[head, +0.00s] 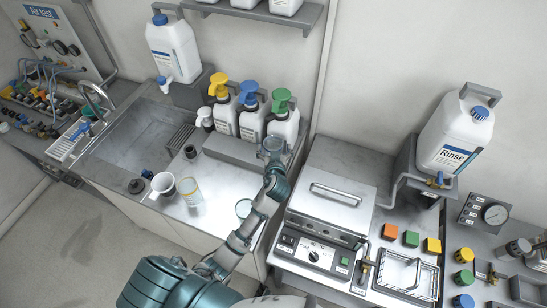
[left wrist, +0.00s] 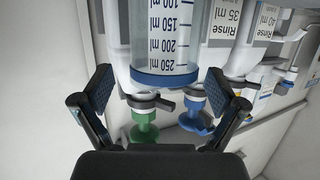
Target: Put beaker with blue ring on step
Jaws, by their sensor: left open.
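The clear graduated beaker with the blue ring (head: 271,146) is upright at the right end of the grey step (head: 228,150), in front of the green-topped pump bottle. Its base is hidden by my arm, so I cannot tell whether it touches the step. In the left wrist view, which is upside down, the beaker (left wrist: 166,40) shows with its blue rim low in the picture. My left gripper (head: 273,166) is at the beaker. Its two fingers (left wrist: 158,88) are open on either side, with gaps between pads and glass. My right gripper is out of view.
Pump bottles with yellow (head: 219,88), blue (head: 250,97) and green (head: 283,107) tops stand on the step. A steel-lidded device (head: 335,195) is to the right.

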